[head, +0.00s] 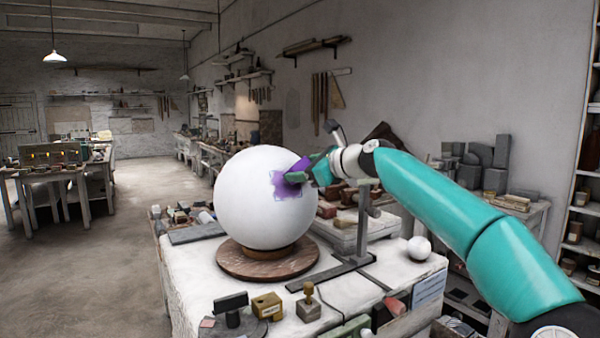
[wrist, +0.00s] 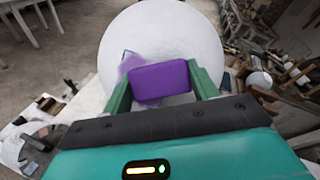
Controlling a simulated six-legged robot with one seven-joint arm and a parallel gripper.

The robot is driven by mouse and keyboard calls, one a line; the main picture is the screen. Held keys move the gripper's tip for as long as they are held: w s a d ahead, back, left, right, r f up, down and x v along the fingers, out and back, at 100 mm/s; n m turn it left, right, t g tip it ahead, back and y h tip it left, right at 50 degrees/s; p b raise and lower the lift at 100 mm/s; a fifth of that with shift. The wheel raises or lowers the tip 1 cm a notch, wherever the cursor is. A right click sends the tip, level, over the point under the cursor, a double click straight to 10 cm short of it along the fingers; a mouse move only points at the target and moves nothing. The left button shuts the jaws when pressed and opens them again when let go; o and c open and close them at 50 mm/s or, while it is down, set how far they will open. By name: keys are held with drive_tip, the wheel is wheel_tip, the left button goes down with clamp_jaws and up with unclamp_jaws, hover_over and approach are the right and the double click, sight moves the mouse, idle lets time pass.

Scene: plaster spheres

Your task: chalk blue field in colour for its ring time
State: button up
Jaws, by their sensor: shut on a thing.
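A large white plaster sphere (head: 252,205) sits on a round brown wooden base (head: 268,262) on the white worktable. It fills the upper middle of the wrist view (wrist: 160,38). On its right side, in the head view, is a purple chalked patch (head: 290,188) with a thin bluish outline around it. The patch shows partly in the wrist view (wrist: 128,64), left of the block. My gripper (head: 306,166) is shut on a purple chalk block (wrist: 160,81), held between its green fingers, at or very near the sphere. The block hides part of the patch.
A dark metal stand (head: 362,225) rises right of the sphere, below my arm. A small white ball (head: 419,248) and several small blocks and stamps (head: 267,305) lie on the table. A panel with small lights (head: 50,155) stands on the far left table.

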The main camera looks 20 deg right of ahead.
drive_tip(key=shift+w+d+r, duration=0.1)
drive_tip(key=shift+w+d, duration=0.05)
drive_tip(key=shift+d, duration=0.05)
drive_tip(key=shift+s+a+f, duration=0.25)
drive_tip(key=shift+s+a, duration=0.05)
drive_tip(key=shift+a, duration=0.2)
drive_tip(key=shift+s+a+f, duration=0.3)
drive_tip(key=shift+a, duration=0.25)
drive_tip(key=shift+s+a+f, duration=0.25)
drive_tip(key=shift+s+a, duration=0.05)
drive_tip(key=shift+a, duration=0.2)
drive_tip(key=shift+w+d+r, duration=0.3)
drive_tip(key=shift+d, duration=0.2)
drive_tip(key=shift+w+d+r, duration=0.25)
drive_tip(key=shift+d, duration=0.3)
drive_tip(key=shift+w+d+r, duration=0.3)
drive_tip(key=shift+d, duration=0.2)
drive_tip(key=shift+s+a, duration=0.4)
drive_tip(key=shift+s, duration=0.45)
drive_tip(key=shift+s+a, duration=0.2)
drive_tip(key=shift+s+d+r, duration=0.25)
drive_tip(key=shift+s+r, duration=0.45)
drive_tip(key=shift+s, duration=0.3)
